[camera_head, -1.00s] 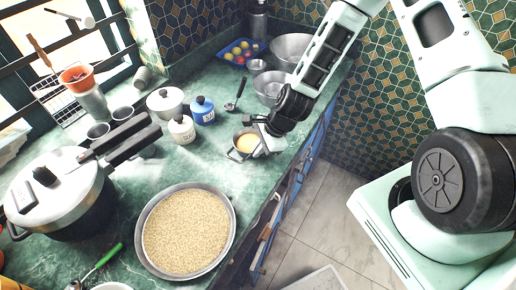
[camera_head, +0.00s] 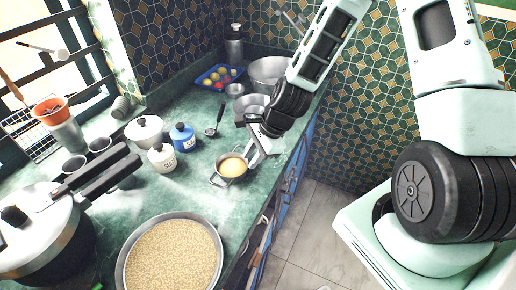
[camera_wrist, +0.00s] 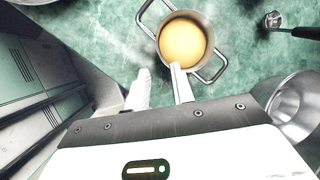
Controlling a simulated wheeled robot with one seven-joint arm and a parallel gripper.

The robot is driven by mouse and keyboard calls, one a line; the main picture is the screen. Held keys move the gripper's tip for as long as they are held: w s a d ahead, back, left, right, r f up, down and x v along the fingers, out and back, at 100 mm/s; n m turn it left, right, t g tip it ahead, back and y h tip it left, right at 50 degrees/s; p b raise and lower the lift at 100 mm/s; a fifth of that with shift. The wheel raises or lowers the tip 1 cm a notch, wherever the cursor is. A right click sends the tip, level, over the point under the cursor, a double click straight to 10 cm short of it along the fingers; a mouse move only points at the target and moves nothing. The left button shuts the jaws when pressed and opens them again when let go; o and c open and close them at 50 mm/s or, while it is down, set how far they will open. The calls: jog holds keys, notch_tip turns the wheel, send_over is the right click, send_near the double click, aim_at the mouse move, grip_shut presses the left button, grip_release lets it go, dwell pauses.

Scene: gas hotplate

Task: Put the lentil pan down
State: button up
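The lentil pan (camera_head: 231,168), a small metal pan with two loop handles and smooth yellow-orange contents, sits upright on the green counter. It also shows at the top of the wrist view (camera_wrist: 183,40), with one handle at upper left and one at lower right. My gripper (camera_head: 255,152) is just to the right of the pan. In the wrist view my gripper (camera_wrist: 158,76) has its two white fingers apart with nothing between them. The right fingertip overlaps the pan's near rim in the picture; I cannot tell whether it touches. Neither handle is between the fingers.
A wide pan of pale grains (camera_head: 172,258) stands at the front. A white jar (camera_head: 162,158), a blue jar (camera_head: 182,138) and a ladle (camera_head: 214,122) are behind the lentil pan. A metal bowl (camera_head: 250,106) stands beyond my gripper. The counter's edge is close on the right.

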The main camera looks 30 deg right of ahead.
jog(key=s+a+r+n+g+h, duration=0.1)
jog(key=s+a+r+n+h, duration=0.1)
jog(key=s+a+r+n, duration=0.3)
jog(key=s+a+r+n+g+h, duration=0.1)
jog(key=s+a+r+n, duration=0.4)
jog(key=s+r+n, duration=0.8)
jog(key=s+n, duration=0.3)
jog(key=n, duration=0.5)
jog(key=shift+a+r+g+h, duration=0.2)
jog(key=shift+a+g+h, duration=0.1)
jog(key=shift+h, duration=0.1)
jog(key=shift+a, duration=0.1)
